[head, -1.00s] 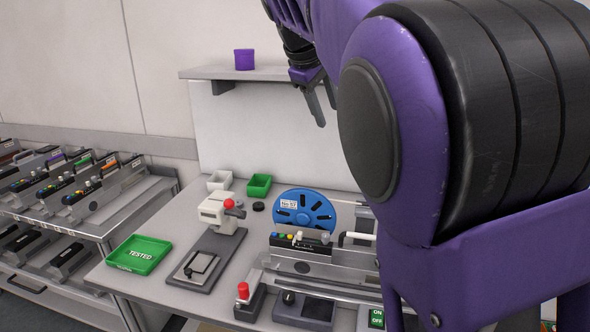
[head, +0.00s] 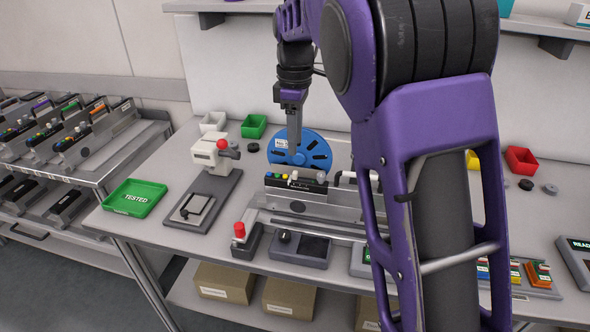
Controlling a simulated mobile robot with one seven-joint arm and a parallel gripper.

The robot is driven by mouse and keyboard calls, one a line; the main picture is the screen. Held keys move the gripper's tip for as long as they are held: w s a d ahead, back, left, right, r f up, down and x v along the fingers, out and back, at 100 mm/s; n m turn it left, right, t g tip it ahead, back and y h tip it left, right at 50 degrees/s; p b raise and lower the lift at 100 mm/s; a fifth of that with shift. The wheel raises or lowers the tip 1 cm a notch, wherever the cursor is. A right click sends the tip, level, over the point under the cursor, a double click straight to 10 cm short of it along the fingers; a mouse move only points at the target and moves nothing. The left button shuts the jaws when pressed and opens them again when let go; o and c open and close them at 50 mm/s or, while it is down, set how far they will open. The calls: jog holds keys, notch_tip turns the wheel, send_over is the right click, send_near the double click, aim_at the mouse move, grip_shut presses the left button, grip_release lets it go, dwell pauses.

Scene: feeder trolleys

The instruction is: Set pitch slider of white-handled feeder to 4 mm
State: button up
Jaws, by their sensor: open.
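The feeder (head: 312,209) is a long grey metal body clamped on the bench in front of a blue reel (head: 316,152). Its white handle (head: 346,177) shows at the right, partly behind my arm. On its top is a dark control block (head: 296,184) with several coloured buttons and pale knobs; the pitch slider and its marks are too small to make out. My gripper (head: 297,153) points down in front of the blue reel, above the control block. Its fingers appear edge-on and hold nothing I can see; it seems apart from the block.
A white press with a red knob (head: 222,145) and a green TESTED tray (head: 135,197) stand left. Another trolley of feeders (head: 70,135) stands far left. My arm hides the bench's right middle.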

aim_at(295, 172)
notch_tip(295, 172, down, 8)
jog(key=shift+f+b, duration=0.1)
jog(key=shift+b, duration=0.3)
grip_shut()
dwell(1.3)
